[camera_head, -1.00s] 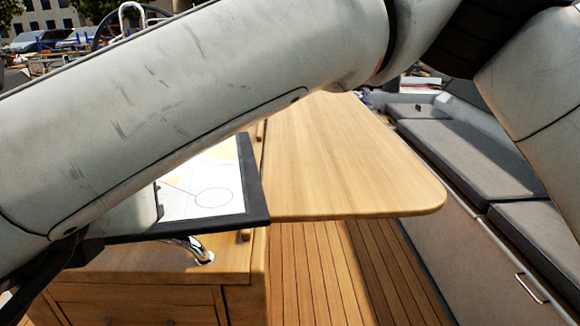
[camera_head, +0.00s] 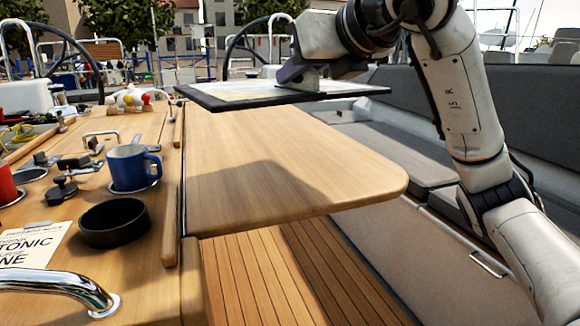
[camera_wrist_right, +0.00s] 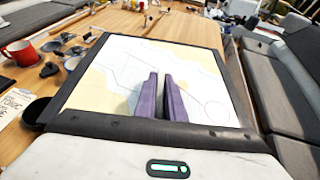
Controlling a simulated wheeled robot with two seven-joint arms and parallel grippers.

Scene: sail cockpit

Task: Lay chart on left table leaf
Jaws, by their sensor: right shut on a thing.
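The chart (camera_head: 245,91), a pale sheet on a dark-edged board, is held nearly level above the far part of a wooden table leaf (camera_head: 290,170). This leaf is right of the table's centre part in the head view, and its near surface is bare with a shadow across it. My right gripper (camera_head: 292,72) is shut on the chart. The gap below the chart is hard to judge. My left gripper is out of view.
On the centre part (camera_head: 90,135) stand a blue mug (camera_head: 128,170), a black bowl (camera_head: 113,222), a red mug (camera_head: 8,188), a printed card (camera_head: 35,245) and a chrome rail (camera_head: 55,283). A cushioned bench (camera_head: 390,155) runs along the right. Slatted floor (camera_head: 270,275) shows below the leaf.

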